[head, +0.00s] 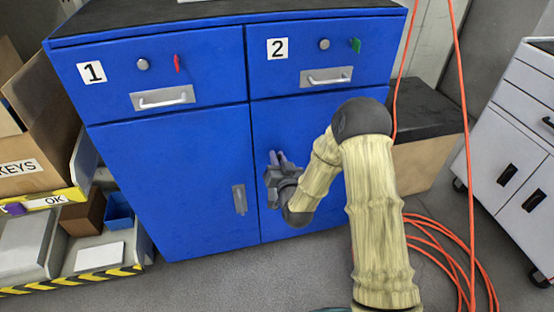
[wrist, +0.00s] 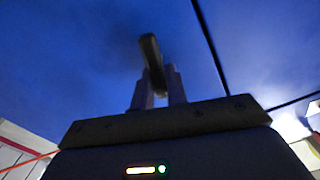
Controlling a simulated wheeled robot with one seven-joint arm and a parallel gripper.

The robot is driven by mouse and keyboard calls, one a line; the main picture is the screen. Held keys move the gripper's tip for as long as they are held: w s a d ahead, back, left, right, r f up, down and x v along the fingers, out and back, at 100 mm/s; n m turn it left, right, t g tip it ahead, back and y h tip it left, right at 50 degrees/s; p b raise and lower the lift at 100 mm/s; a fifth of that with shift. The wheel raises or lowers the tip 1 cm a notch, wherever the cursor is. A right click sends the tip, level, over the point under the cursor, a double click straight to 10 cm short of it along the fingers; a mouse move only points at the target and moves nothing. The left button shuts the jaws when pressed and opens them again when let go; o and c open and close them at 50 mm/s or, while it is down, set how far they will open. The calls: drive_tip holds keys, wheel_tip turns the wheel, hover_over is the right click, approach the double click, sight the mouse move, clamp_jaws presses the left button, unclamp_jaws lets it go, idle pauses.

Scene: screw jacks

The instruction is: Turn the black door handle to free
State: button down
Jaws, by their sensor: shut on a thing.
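The blue cabinet (head: 180,180) has two lower doors. My gripper (head: 279,160) is at the right door (head: 320,130), near that door's left edge, with its fingers toward the door face. In the wrist view, the black door handle (wrist: 150,50) is a dark bar between the two fingers of my gripper (wrist: 158,88), which are shut on it. The bar is slightly tilted in that picture and its upper end sticks out past the fingertips. In the head view my gripper and wrist hide the handle.
The left door has a grey handle (head: 239,199). Above are drawers with a red switch (head: 177,63) and a green switch (head: 356,45). An orange cable (head: 470,262) lies on the floor at right. A cardboard box (head: 45,120) stands at left; a white drawer cabinet (head: 520,150) at right.

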drive_tip(key=m, duration=0.3)
drive_tip(key=shift+w+d+f+m, duration=0.15)
drive_tip(key=shift+d+m, duration=0.25)
drive_tip(key=shift+w+d+f+m+p, duration=0.1)
drive_tip(key=shift+f+m, duration=0.1)
drive_tip(key=shift+m, duration=1.55)
drive_tip(key=shift+s+d+f+m+p, duration=0.1)
drive_tip(key=shift+f+m, duration=0.15)
drive_tip(key=shift+m, duration=1.45)
drive_tip(key=shift+w+d+f+m+p, duration=0.1)
drive_tip(key=shift+f+m, duration=0.1)
drive_tip(key=shift+m, duration=1.55)
drive_tip(key=c, duration=1.4)
unclamp_jaws()
drive_tip(key=shift+a, duration=0.1)
